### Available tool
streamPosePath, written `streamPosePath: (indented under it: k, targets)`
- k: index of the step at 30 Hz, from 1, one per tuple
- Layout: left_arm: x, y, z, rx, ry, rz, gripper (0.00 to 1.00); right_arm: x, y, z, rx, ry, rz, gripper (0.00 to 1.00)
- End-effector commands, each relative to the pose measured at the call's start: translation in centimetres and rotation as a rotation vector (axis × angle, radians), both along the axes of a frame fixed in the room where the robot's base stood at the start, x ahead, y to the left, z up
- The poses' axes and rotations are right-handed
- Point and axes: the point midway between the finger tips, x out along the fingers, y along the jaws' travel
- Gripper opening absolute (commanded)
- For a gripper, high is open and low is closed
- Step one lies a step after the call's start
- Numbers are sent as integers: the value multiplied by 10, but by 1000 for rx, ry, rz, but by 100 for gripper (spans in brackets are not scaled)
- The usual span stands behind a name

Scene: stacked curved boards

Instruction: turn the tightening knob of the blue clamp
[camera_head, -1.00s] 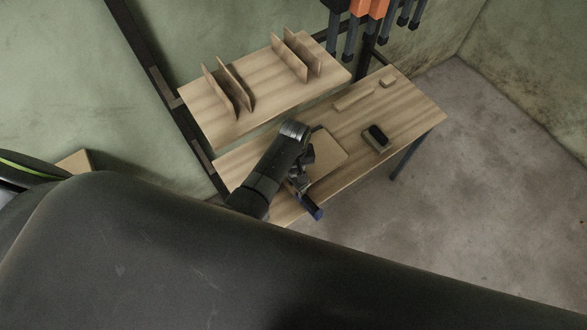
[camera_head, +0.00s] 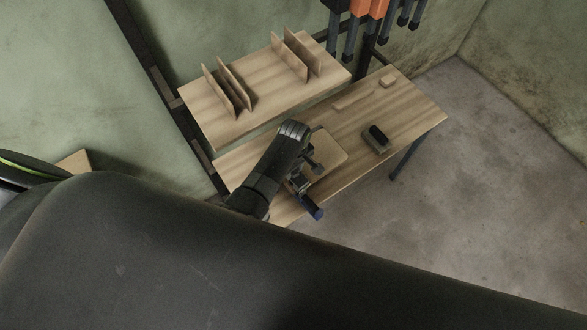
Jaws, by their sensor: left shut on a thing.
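The blue clamp (camera_head: 313,209) is at the front edge of the lower wooden table; its blue part sticks out past the edge. The rest of it is largely hidden by my left arm, and I cannot make out the tightening knob. A pale curved board (camera_head: 328,154) lies on the table beside my gripper. My left gripper (camera_head: 303,180) reaches down at the clamp, just left of the board, and is shut on the clamp. Its fingertips are small and dark, so the exact grip is unclear. My right gripper is not in view.
A dark-topped block (camera_head: 377,138) lies right of the board. Small wooden pieces (camera_head: 388,82) lie toward the back of the table. A higher shelf (camera_head: 270,85) holds several upright thin boards. Orange-and-dark clamps (camera_head: 368,8) hang behind. Open floor lies to the right.

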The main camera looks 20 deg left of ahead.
Motion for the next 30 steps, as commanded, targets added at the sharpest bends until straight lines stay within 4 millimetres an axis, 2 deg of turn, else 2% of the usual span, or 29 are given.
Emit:
streamPosePath:
  k: [10,17,18,20,30]
  targets:
    - [0,-1,0,-2,0,28,15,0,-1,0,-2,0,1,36]
    - [0,-1,0,-3,-2,212,15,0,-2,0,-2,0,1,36]
    - [0,-1,0,-3,-2,213,36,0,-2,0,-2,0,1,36]
    - [0,-1,0,-3,-2,211,43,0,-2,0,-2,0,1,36]
    - [0,0,3,-2,-3,209,45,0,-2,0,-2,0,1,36]
